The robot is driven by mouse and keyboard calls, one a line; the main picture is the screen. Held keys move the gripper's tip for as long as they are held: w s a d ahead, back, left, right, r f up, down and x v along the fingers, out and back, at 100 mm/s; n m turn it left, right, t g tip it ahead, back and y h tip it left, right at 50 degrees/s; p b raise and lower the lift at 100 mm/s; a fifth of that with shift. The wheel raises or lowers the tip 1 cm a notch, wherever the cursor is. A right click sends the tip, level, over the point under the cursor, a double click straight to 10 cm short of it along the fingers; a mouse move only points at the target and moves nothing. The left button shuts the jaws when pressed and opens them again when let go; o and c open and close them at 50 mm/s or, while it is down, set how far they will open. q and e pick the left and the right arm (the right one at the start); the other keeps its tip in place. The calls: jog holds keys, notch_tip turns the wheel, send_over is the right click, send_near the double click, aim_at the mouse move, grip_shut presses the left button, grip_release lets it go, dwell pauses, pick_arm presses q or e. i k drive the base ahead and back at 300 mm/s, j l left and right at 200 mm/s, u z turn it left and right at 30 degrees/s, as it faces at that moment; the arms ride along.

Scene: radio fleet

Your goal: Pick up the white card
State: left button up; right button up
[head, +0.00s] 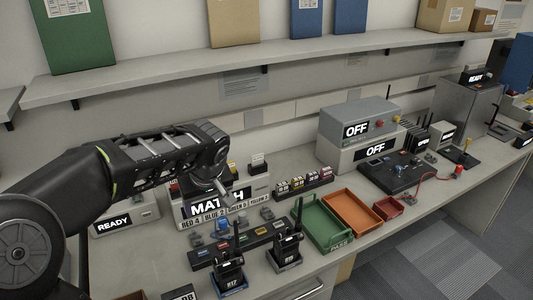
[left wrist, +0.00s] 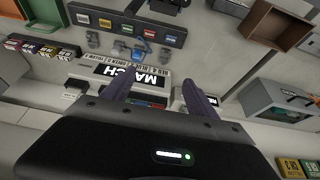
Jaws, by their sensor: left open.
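A small white card (head: 258,157) appears to stand in a dark holder behind the MATCH box (head: 250,192) in the head view. What looks like the same card (left wrist: 74,86) lies left of my fingers in the left wrist view. My left gripper (head: 225,190) is over the MATCH box, with its fingers partly hidden by the wrist. In the left wrist view my left gripper (left wrist: 158,98) is open and empty, its two dark fingers apart. It is clear of the card. My right gripper is not in view.
Radios (head: 287,250) stand at the front of the bench. A green tray (head: 326,222) and an orange tray (head: 352,208) lie to the right. A row of coloured batteries (head: 304,184) and grey OFF boxes (head: 358,120) stand behind. A shelf (head: 220,70) runs above.

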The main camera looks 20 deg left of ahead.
aim_at(258, 159)
jog(key=i, duration=1.05)
